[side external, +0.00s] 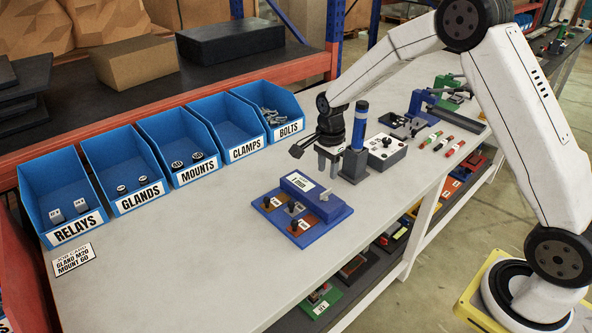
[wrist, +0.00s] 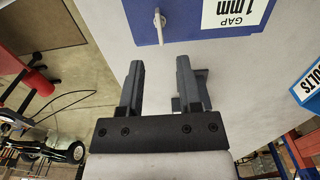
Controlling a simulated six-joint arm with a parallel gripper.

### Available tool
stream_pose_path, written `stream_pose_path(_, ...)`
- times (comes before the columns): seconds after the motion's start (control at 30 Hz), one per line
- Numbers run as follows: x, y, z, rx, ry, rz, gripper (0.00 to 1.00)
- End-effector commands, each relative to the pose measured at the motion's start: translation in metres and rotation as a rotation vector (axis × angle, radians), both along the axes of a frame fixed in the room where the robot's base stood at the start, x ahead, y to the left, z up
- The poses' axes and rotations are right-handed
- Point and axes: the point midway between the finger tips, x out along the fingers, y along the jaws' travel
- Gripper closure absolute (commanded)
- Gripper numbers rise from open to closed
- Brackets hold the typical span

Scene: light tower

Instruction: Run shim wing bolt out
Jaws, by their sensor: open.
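The blue fixture (side external: 330,211) stands on the bench below my gripper. Its raised block carries a white label, which reads "GAP 1mm" in the wrist view (wrist: 238,12). A small grey wing bolt (side external: 323,194) sticks out at the block's right end. In the wrist view the wing bolt (wrist: 160,22) shows at the top, at the blue block's edge (wrist: 186,30), lined up between my fingers but beyond their tips. My gripper (side external: 328,166) is open and empty above and behind the fixture; in the wrist view its two fingers (wrist: 160,72) stand apart.
A blue-and-black cylinder (side external: 359,130) stands close right of my gripper, with a grey switch box (side external: 385,152) beyond. Blue bins (side external: 225,122) line the back.

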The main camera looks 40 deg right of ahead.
Motion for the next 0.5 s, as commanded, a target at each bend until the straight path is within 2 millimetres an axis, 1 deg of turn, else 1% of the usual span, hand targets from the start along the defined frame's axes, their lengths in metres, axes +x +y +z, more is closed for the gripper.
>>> stream_pose_path(0.5,0.0,0.0,-0.056,0.0,0.002,0.002,0.56)
